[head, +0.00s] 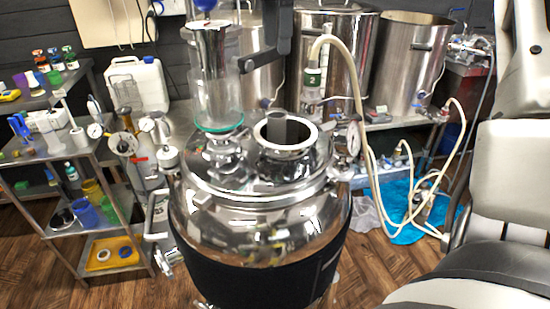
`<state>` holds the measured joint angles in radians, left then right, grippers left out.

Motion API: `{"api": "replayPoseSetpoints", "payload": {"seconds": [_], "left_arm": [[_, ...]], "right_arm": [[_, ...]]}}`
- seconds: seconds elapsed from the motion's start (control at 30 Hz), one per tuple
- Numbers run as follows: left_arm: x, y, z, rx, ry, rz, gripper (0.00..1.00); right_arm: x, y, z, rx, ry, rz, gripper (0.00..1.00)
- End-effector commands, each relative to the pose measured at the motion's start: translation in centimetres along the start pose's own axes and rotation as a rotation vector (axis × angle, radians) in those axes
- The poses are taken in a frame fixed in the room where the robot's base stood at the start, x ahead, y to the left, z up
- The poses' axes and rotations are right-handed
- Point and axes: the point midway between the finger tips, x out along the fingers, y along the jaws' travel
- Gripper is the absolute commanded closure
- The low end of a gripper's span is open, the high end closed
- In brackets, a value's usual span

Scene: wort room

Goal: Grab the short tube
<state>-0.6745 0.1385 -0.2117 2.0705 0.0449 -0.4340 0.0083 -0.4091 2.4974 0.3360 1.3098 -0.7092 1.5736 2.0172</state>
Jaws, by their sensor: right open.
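My right arm (510,165) runs down the right edge, well apart from the port. My right gripper is open, but its fingertips are hard to make out. Nothing is seen in it. My left gripper is not in view.
A glass cylinder (217,85) with a green base ring stands on the vessel beside the port, near a black handle (276,28). Gauges (352,140) stick out at the sides. Steel pots (408,60) stand behind. A pale hose (360,110) loops down right. The shelf rack (60,155) is crowded.

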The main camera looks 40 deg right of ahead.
Motion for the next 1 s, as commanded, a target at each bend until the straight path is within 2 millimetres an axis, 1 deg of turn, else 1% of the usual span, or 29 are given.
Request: {"api": "replayPoseSetpoints", "payload": {"seconds": [0.03, 0.07, 0.27, 0.37, 0.6, 0.7, 0.8, 1.0], "left_arm": [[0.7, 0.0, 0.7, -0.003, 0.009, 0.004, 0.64], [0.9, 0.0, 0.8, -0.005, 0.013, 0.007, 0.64], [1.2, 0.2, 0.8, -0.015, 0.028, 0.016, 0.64], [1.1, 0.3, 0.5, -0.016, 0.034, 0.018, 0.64], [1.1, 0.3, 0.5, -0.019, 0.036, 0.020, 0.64], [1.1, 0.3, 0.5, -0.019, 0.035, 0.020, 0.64], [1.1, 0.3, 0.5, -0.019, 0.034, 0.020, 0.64], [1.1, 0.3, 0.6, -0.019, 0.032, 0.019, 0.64]], "right_arm": [[1.5, 0.0, 0.0, 0.000, 0.000, 0.001, 0.55], [2.1, 0.0, 0.0, 0.000, 0.000, 0.001, 0.55], [3.8, 0.0, 0.0, 0.000, 0.000, 0.000, 0.55], [5.1, 0.0, 0.0, -0.002, 0.000, -0.003, 0.55], [10.2, -0.1, 0.0, -0.001, 0.001, -0.004, 0.55], [11.9, -0.1, 0.0, -0.001, 0.001, -0.004, 0.55], [13.1, 0.0, 0.0, 0.000, 0.001, -0.001, 0.55], [14.4, 0.0, 0.0, 0.001, 0.001, -0.001, 0.55]]}}
